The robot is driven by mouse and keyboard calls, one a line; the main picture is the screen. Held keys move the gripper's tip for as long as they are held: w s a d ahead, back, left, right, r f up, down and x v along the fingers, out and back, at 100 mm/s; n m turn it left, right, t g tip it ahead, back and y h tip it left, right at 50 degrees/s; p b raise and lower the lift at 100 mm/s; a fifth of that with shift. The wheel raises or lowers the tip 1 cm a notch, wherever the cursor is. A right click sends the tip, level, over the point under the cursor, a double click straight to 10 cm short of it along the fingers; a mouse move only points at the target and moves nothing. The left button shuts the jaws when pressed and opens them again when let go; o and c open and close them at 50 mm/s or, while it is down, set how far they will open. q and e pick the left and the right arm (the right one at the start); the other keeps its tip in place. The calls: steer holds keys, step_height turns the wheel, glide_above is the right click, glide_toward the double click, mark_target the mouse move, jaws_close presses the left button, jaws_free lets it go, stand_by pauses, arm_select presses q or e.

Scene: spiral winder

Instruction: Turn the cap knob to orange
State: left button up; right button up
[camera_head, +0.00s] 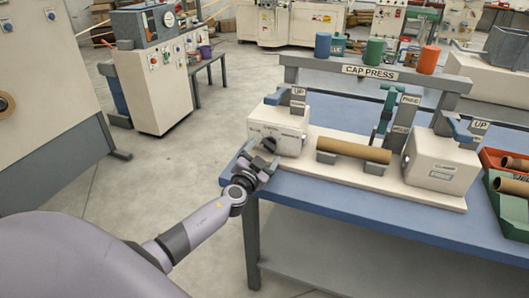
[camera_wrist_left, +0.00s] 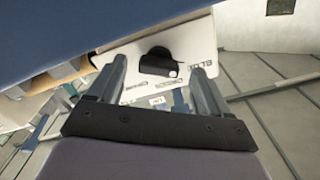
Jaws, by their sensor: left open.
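The cap knob (camera_head: 268,145) is a dark knob on the front face of the white left block (camera_head: 292,128) of the cap press. The knob (camera_wrist_left: 158,63) also shows in the left wrist view, between my finger tips and beyond them. Small printed labels lie around it, one seeming to read BLUE; I cannot tell which one the knob points to. My left gripper (camera_head: 262,162) is open and empty, just in front of the knob. In the left wrist view the gripper (camera_wrist_left: 157,70) has its fingers on either side of the knob, with no clear contact. My right gripper is out of view.
A cardboard tube (camera_head: 353,151) lies on supports between the press blocks. Blue, green and orange caps (camera_head: 428,60) stand on the rail above. A red bin (camera_head: 500,163) and a green bin (camera_head: 510,205) sit at the right. The blue bench's (camera_head: 340,200) front strip is clear.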

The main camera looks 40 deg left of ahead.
arm_select(q)
steer(key=shift+x, duration=0.8)
steer(key=c, duration=1.1)
steer(key=shift+o, duration=0.3)
